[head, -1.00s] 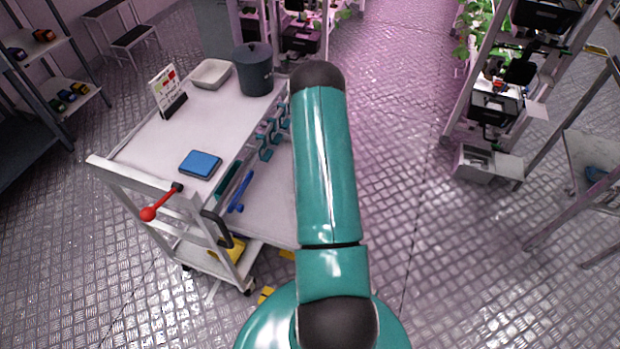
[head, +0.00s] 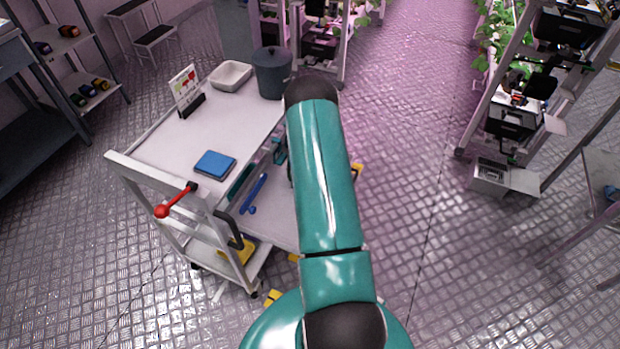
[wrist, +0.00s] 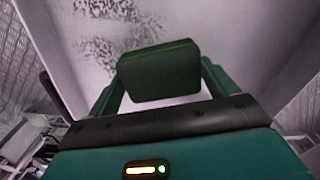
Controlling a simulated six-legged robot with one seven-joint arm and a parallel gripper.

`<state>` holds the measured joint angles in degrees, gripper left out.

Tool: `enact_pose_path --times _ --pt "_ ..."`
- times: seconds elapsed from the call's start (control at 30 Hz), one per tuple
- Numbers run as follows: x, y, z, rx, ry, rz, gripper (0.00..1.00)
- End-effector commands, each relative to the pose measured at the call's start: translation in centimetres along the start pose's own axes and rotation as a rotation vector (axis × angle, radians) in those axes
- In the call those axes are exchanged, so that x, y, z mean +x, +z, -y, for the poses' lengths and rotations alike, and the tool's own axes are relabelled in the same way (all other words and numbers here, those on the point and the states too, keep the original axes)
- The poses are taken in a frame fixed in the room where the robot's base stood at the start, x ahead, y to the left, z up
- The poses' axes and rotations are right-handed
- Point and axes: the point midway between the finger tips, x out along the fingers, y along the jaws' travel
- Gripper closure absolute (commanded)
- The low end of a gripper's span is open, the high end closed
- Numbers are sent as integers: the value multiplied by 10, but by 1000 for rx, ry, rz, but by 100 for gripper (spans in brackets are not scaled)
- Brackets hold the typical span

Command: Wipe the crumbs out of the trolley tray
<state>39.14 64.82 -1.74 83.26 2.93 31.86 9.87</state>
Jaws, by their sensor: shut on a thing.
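In the wrist view my gripper (wrist: 160,82) is shut on a dark green block (wrist: 158,72), which looks like a sponge or pad. The block is over the pale trolley tray (wrist: 225,30); I cannot tell whether it touches the surface. Dark crumbs (wrist: 103,48) lie in a patch beyond the block to the left, with more at the top edge of the picture. In the head view the white trolley (head: 160,150) stands left of my teal arm. A pale lower surface (head: 275,222) shows beside it, partly behind the arm. My gripper is hidden there.
On the trolley top are a blue pad (head: 215,164), a white dish (head: 231,76), a dark grey bin (head: 271,73) and a sign (head: 186,90). A red-knobbed lever (head: 175,203) sticks out at the near end. Racks stand at right; the floor between is clear.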

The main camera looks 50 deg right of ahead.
Motion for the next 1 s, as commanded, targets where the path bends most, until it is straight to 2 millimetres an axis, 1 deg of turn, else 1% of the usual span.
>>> enact_pose_path --times 0.27,0.37,0.9,1.0 --pt "0 -1 1 0 0 0 33" --pt "-4 -1 2 0 0 -1 33" --pt "-52 -1 1 1 0 -1 33" --pt "-58 -1 1 1 0 -1 33"
